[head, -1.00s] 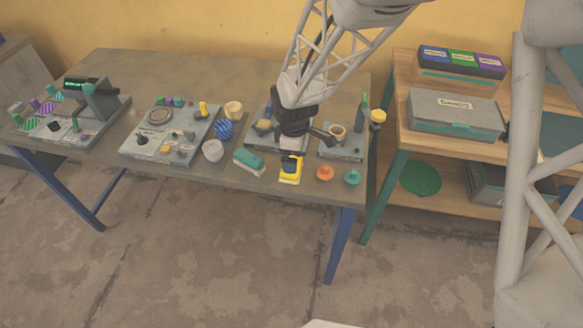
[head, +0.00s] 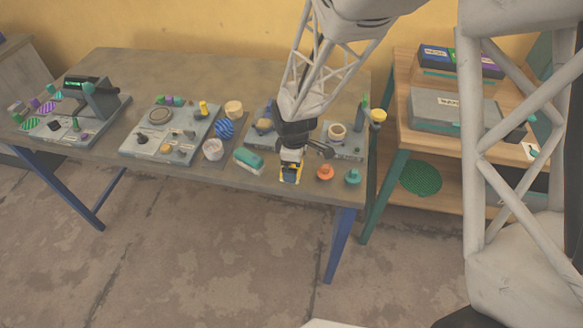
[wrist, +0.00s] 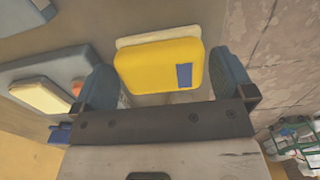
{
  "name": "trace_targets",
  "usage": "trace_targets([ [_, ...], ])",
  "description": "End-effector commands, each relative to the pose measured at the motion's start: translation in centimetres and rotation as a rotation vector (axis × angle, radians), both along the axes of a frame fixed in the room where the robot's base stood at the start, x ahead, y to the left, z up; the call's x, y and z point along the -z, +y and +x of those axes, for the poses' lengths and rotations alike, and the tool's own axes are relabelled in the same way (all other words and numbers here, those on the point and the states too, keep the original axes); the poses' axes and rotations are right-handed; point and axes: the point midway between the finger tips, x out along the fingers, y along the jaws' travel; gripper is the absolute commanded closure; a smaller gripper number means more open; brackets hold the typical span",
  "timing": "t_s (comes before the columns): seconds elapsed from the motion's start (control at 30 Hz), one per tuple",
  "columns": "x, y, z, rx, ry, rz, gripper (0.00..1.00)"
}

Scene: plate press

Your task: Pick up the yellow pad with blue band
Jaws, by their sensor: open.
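The yellow pad with blue band (wrist: 150,65) lies on the table with a pale layer showing under its yellow top. I cannot tell whether either finger touches the pad.
A teal brush-like block (head: 249,160) lies left of my gripper. An orange knob (head: 325,172) and a teal knob (head: 352,176) lie to the right. Grey panels with fittings stand behind, including one with a round cup (head: 337,131). The table's front edge is close.

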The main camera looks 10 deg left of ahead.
Motion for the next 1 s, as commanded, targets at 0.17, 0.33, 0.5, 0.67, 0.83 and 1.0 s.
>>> trace_targets([
  [0.17, 1.5, 0.0, 0.0, 0.0, 0.001, 0.0, 0.0],
  [0.33, 1.9, 0.0, 0.0, 0.0, 0.0, 0.0, 0.0],
  [0.5, 1.9, 0.0, 0.0, 0.0, 0.0, 0.0, 0.0],
  [0.67, 1.9, 0.0, 0.0, 0.0, 0.0, 0.0, 0.0],
  [0.83, 1.9, 0.0, 0.0, 0.0, 0.0, 0.0, 0.03],
  [1.0, 1.9, 0.0, 0.0, 0.0, 0.0, 0.0, 0.29],
])
